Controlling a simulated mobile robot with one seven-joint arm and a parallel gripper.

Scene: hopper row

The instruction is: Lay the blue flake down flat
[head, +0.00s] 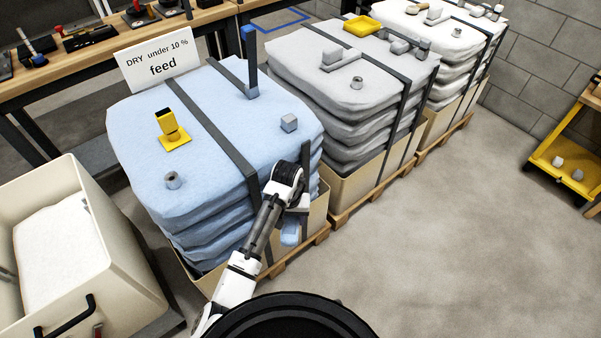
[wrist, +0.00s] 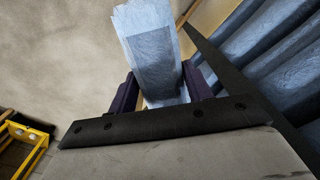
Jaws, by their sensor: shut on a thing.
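The blue flake (wrist: 157,58) is a pale blue, rough-edged slab, held between the two dark fingers of my gripper (wrist: 161,90) in the wrist view. It sticks out beyond the fingertips over the grey floor. In the head view my gripper (head: 294,212) is beside the right side of the blue stack, and a bit of the flake (head: 290,233) shows below it. The arm hides the rest of the flake there. My gripper is shut on the flake.
A cream bin (head: 62,180) is at left. Open floor (head: 440,240) lies at right, with a yellow cart (head: 565,170).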

